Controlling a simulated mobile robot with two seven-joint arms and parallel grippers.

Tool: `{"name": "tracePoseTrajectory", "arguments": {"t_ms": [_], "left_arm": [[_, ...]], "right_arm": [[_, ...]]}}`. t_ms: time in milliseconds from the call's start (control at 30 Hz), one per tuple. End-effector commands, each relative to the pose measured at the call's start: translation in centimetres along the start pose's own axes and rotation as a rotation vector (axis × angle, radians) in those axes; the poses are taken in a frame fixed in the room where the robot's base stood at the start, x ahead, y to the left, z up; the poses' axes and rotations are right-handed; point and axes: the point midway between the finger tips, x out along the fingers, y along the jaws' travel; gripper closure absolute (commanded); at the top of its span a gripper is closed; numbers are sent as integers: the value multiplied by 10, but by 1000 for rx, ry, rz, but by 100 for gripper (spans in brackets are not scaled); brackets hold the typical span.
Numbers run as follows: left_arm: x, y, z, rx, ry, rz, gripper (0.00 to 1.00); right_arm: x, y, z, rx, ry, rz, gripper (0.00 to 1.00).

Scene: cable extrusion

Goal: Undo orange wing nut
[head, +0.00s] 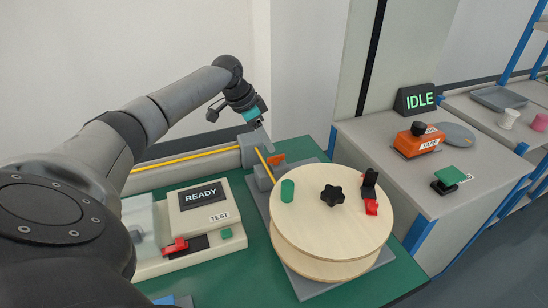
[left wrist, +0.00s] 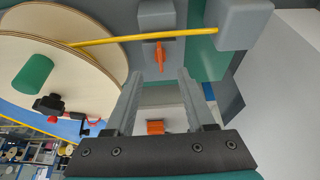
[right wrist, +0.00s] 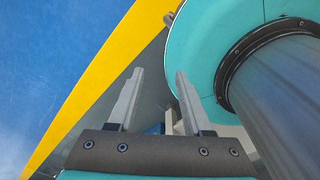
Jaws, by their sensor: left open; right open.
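The orange wing nut (head: 277,159) sits on a grey clamp block (head: 263,178) beside the wooden reel. In the left wrist view the wing nut (left wrist: 160,57) is just beyond and between the fingertips, edge-on. My left gripper (head: 267,142) is open and empty, close to the wing nut, with no contact visible. A yellow cable (head: 185,159) runs through a grey block (head: 250,149) and past the wing nut to the reel. My right gripper (right wrist: 154,70) is open and empty, away from the bench, and out of the head view.
The wooden reel (head: 318,241) with a green peg (head: 287,190), black knob (head: 332,195) and red clip (head: 371,207) stands right of the clamp. A tester (head: 202,219) reading READY is left. A side cabinet (head: 376,148) holds an orange tape unit (head: 415,146).

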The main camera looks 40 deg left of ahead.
Motion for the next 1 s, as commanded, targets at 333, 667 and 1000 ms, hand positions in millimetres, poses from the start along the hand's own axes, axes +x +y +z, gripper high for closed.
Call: {"name": "tracePoseTrajectory", "arguments": {"t_ms": [333,667,1000], "left_arm": [[61,0,0,0,1,1,45],[69,0,0,1,0,-1,45],[69,0,0,1,0,-1,71]], "right_arm": [[17,1,-4,2,10,2,50],[19,5,-11,3,23,7,50],[18,11,-10,0,21,15,50]]}}
